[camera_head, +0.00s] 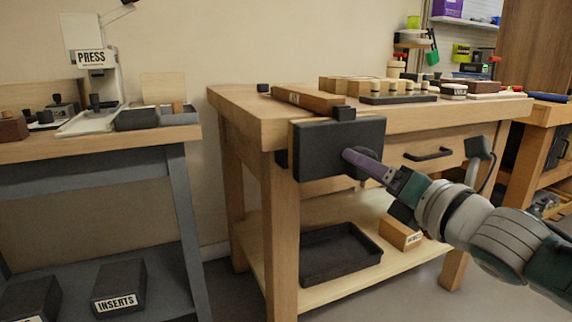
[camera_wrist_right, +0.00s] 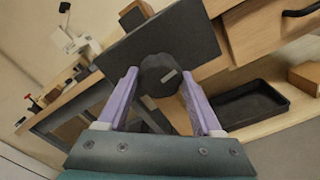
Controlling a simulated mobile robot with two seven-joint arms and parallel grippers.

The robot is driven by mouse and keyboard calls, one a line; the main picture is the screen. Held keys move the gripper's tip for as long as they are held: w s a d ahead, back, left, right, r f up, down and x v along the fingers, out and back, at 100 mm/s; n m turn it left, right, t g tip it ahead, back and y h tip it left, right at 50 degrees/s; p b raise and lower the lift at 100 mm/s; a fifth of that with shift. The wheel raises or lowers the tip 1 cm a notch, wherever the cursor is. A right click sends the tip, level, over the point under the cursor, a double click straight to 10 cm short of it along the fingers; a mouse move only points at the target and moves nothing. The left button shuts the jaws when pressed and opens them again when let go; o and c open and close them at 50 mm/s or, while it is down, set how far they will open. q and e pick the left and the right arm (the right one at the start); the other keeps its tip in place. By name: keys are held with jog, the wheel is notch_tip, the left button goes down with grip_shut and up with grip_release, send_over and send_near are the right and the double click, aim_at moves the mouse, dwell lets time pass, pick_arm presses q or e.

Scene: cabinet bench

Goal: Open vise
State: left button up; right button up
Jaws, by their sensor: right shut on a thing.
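The vise (camera_head: 318,150) is a dark block on the front left corner of the wooden workbench (camera_head: 240,103). Its dark plate also fills the upper middle of the right wrist view (camera_wrist_right: 190,35). A round dark knob (camera_wrist_right: 158,72) with a pale mark stands out from the plate's front. My right gripper (camera_head: 352,157) comes in from the right, with its purple fingers at the knob. In the right wrist view the fingers lie on both sides of the knob, shut on it. The gripper hides part of the knob in the head view. My left gripper is not in view.
Wooden blocks and a dark pegged rack (camera_head: 398,98) stand on the benchtop. A drawer handle (camera_head: 428,154) sticks out right of the vise. A black tray (camera_head: 338,254) lies on the lower shelf. A second table with a press (camera_head: 98,90) stands left, across a gap.

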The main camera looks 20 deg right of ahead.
jog(key=shift+n+b, duration=0.45)
jog(key=shift+n, duration=1.15)
jog(key=n+b, duration=0.1)
jog(key=n, duration=0.2)
jog(key=shift+s, duration=0.1)
jog(key=shift+n, duration=0.4)
